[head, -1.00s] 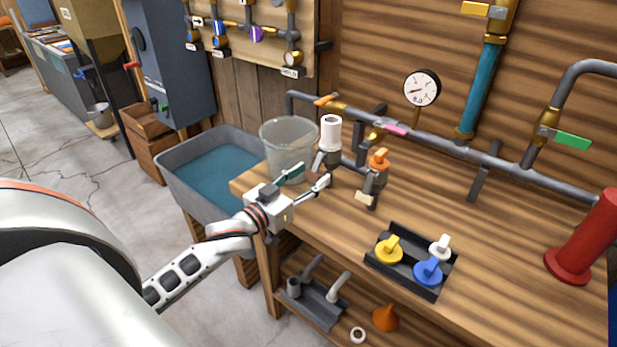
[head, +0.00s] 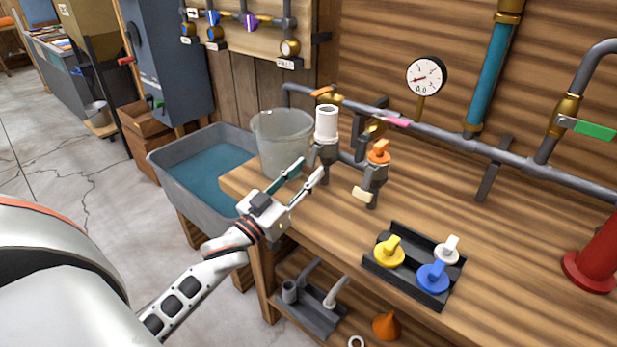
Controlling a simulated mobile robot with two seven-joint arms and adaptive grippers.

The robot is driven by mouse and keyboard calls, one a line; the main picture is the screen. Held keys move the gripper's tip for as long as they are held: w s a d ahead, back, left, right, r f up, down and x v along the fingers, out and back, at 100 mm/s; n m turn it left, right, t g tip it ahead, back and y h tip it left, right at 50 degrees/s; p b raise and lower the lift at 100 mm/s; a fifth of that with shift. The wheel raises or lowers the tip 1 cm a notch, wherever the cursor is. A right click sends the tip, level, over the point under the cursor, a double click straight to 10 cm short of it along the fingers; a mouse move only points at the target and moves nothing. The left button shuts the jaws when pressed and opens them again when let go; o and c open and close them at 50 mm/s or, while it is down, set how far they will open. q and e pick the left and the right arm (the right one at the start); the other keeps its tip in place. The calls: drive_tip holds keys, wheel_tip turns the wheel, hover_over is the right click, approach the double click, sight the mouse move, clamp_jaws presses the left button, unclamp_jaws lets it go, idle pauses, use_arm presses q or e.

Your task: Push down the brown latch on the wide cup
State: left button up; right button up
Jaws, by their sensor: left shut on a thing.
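A grey fitting (head: 325,153) with a white cylinder (head: 327,124) on top stands upright at the bench's left end. Beside it on the right is a second grey fitting (head: 374,182) with an orange handle (head: 379,152) on top and a pale tan tab (head: 362,194) low at its front. I cannot tell for sure which part is the wide cup or its brown latch. My left gripper (head: 312,168) reaches from the front left, its fingertips at the lower part of the white-topped fitting, shut on it. The fingers hide part of its base. My right gripper is out of view.
A clear bucket (head: 283,145) stands close behind the left gripper. A grey water basin (head: 165,170) is at the left. A black tray (head: 405,285) with yellow, blue and white handles lies in front. Pipes (head: 460,150) run along the back wall. The bench's right middle is clear.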

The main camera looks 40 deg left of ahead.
use_arm(q)
drive_tip(key=shift+r, duration=0.15)
drive_tip(key=o, duration=1.1)
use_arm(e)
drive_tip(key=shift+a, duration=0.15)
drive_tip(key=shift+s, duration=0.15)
use_arm(q)
drive_tip(key=v, duration=1.2)
